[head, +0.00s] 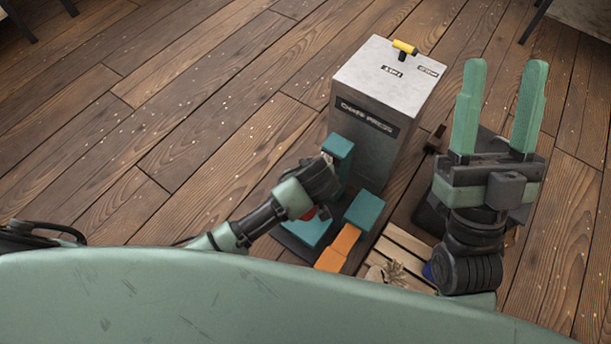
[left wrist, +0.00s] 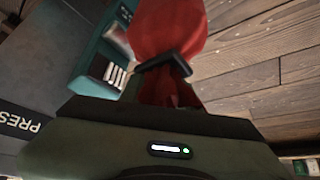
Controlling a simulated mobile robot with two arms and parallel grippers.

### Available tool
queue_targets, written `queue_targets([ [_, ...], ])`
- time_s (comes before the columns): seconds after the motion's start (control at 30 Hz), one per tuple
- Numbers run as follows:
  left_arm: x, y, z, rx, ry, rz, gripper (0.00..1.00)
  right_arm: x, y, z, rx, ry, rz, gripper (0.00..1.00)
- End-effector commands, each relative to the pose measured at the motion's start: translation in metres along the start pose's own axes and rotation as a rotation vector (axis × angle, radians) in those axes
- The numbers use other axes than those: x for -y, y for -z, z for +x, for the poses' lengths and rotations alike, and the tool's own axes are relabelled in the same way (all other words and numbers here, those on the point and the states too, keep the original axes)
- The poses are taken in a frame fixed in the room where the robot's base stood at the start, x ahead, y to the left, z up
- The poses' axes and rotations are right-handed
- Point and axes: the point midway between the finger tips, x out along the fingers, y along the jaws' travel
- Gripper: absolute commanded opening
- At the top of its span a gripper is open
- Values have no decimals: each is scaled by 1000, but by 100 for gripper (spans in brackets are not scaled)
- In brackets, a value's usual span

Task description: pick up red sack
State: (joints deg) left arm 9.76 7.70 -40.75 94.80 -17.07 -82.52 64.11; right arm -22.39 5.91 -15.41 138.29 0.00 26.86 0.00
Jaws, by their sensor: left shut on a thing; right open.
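The red sack (left wrist: 168,28) fills the top middle of the left wrist view, and a dark finger of my left gripper (left wrist: 165,68) lies across it. The jaws are shut on the sack, and its gathered part shows below the finger. In the head view my left gripper (head: 322,186) is beside the grey press cabinet, and it hides nearly all of the sack; only a small red patch (head: 310,213) shows under it. My right gripper (head: 506,64) is open and empty, its two green fingers pointing up the picture, to the right of the cabinet.
The grey cabinet (head: 380,88), with a yellow-handled lever (head: 404,47), stands close to my left gripper. Teal parts (head: 365,209) and an orange piece (head: 339,248) are low in front of it. A wooden pallet (head: 407,244) lies right of these. The plank floor at left is clear.

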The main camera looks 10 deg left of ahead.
Motion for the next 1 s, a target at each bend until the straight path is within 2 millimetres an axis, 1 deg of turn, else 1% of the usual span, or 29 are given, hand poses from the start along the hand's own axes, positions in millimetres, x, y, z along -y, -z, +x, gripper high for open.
queue_targets([
  [0.03,-2,7,-9,-5,-4,-4,0,-1,-9,3,59,-2,-4,53],
  [0.17,-1,15,-20,-6,-4,-4,0,-5,-38,1,210,-7,-12,53],
  [0.3,-2,22,-32,-6,-4,-4,0,-8,-66,-8,371,-14,-18,53],
  [0.5,-1,32,-47,-5,-4,-4,0,-14,-99,-25,569,-24,-27,53],
  [0.7,-1,39,-58,-6,-4,-3,0,-18,-120,-43,710,-32,-31,53],
  [0.83,-1,41,-61,-5,-3,-3,0,-19,-127,-50,763,-35,-33,53],
  [1.0,-1,42,-63,-5,-3,-3,0,-20,-132,-56,796,-37,-33,53],
])
